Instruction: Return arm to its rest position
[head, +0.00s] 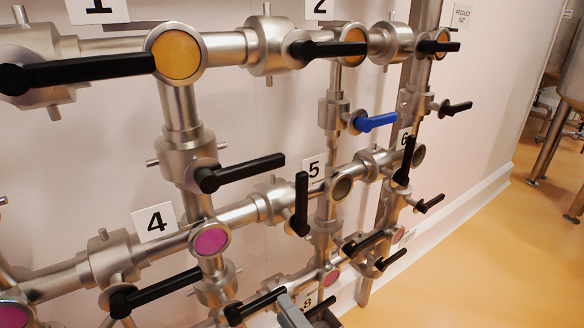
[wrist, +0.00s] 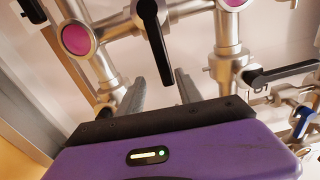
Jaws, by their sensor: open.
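My gripper (wrist: 160,88) shows in the wrist view with its two grey fingers apart and nothing held between them. A black valve handle (wrist: 156,50) lies beyond the fingertips, seen in the gap between them; I cannot tell how far off it is. In the head view only a grey part of my gripper (head: 292,313) shows at the bottom edge, in front of the lower pipes. The rest of my arm is out of that frame.
A wall of steel pipes carries black valve handles (head: 242,172), one blue handle (head: 375,122), and orange (head: 177,54) and pink (head: 210,240) sight glasses. Number plates such as 4 (head: 156,222) mark it. Clear orange floor (head: 470,265) lies at right, with steel tanks (head: 572,80) beyond.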

